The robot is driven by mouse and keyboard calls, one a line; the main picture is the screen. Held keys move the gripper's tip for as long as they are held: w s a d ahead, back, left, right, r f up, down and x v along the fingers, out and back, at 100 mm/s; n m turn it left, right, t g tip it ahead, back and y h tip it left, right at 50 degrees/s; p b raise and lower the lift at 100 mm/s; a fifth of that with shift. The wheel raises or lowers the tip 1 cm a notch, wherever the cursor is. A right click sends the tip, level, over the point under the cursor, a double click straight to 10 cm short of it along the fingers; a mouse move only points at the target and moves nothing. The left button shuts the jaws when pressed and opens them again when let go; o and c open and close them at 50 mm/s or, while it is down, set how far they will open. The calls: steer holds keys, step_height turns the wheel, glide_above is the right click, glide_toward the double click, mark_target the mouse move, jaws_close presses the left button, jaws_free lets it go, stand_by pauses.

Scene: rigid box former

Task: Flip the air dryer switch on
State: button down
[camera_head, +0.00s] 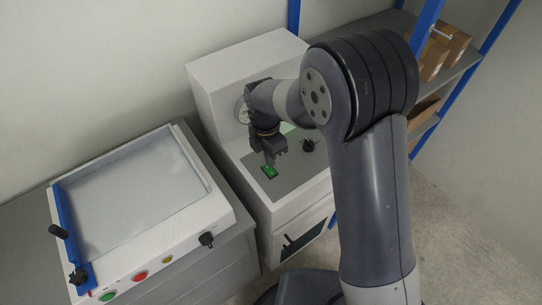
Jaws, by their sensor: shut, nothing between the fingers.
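A small green switch (269,172) sits on the grey panel on top of the white machine, left of a black knob. My gripper (270,160) is shut and empty. It points down just above the switch, very close to its far edge; I cannot tell whether the fingertips touch it. I cannot tell which way the switch is set. My arm covers the right part of the machine.
The white machine (240,75) has a dial on its raised back and a black knob (308,145) on the panel. Left is a framed unit (140,195) with a blue bar, a black handle and coloured buttons. A blue-posted shelf (478,62) with cardboard boxes (446,45) stands right.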

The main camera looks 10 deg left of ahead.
step_height(320, 180, up, 11)
steer(key=d+b, duration=0.1)
steer(key=shift+s, duration=0.4)
steer(key=shift+f, duration=0.2)
glide_above(269, 169)
steer(key=f, duration=0.9)
steer(key=shift+s+d+b, duration=0.1)
steer(key=shift+d+b, duration=0.15)
steer(key=shift+b, duration=0.05)
steer(key=b, duration=0.2)
steer(key=shift+s+r+b, duration=0.1)
steer(key=shift+r+b, duration=0.15)
steer(key=shift+b, duration=0.1)
step_height(269, 169, up, 7)
steer(key=shift+w+a, duration=0.2)
steer(key=shift+a, duration=0.1)
steer(key=shift+f, duration=0.25)
steer(key=f, duration=0.2)
steer(key=f+p, duration=0.1)
steer(key=f, duration=0.3)
steer(key=shift+s+d, duration=0.3)
steer(key=shift+s, duration=0.05)
steer(key=shift+w+p, duration=0.15)
steer(key=shift+p, duration=0.95)
